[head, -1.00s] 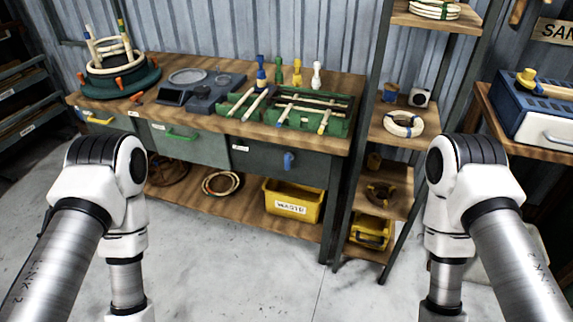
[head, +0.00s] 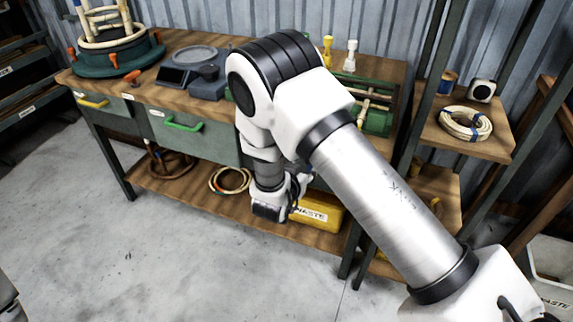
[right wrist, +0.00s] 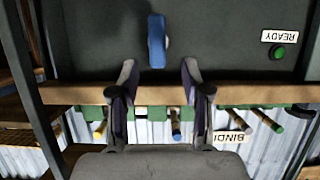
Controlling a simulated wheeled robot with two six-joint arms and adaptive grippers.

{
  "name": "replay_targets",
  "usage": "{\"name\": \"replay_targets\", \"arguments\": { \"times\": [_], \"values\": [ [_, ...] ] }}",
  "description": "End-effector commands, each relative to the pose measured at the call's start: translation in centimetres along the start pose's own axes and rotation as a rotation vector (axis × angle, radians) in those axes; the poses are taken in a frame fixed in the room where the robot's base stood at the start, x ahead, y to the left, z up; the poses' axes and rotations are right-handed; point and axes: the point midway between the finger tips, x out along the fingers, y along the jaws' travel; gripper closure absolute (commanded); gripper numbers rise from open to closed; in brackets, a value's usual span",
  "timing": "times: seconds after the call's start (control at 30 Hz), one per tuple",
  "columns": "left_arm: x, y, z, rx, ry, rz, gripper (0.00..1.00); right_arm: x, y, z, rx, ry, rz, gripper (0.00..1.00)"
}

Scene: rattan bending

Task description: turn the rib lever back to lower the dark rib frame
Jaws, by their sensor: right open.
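In the right wrist view, which shows the bench upside down, the blue lever (right wrist: 157,38) stands out on the dark front panel (right wrist: 90,40), its length running up and down the picture. My right gripper (right wrist: 157,66) is open, with one finger to each side of the lever's near end; I cannot tell whether either touches it. In the head view my right gripper (head: 272,205) is in front of the bench, its fingers hidden, and my arm covers the lever. The green rib fixture (head: 378,118) shows only partly behind my arm; its dark frame's height cannot be told.
A green button (right wrist: 278,52) sits beside a READY label. A shelf rack with a cane coil (head: 465,124) stands to the right. The floor left of my arm is clear.

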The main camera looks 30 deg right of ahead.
Motion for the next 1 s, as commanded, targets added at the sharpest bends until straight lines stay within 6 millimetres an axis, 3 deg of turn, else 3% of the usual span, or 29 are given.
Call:
{"name": "replay_targets", "arguments": {
  "times": [0.17,0.43,0.77,0.9,1.0],
  "values": [
    [0.1,0.0,0.0,0.000,0.000,0.000,0.02,1.9,0.0,-0.2,0.007,0.000,0.001,0.52],
    [0.5,0.0,0.0,0.000,0.000,0.000,0.02,6.8,0.0,-0.1,0.005,0.000,0.000,0.52],
    [0.5,0.0,0.0,-0.001,0.000,0.000,0.02,7.7,0.0,-0.2,0.002,0.001,-0.002,0.52],
    [0.5,0.0,0.0,-0.001,0.000,0.000,0.02,7.7,0.0,-0.2,0.002,0.001,-0.002,1.00],
    [0.5,0.0,0.0,-0.001,0.000,0.000,0.02,7.7,0.0,-0.2,0.002,0.001,-0.002,1.00]
  ]
}}
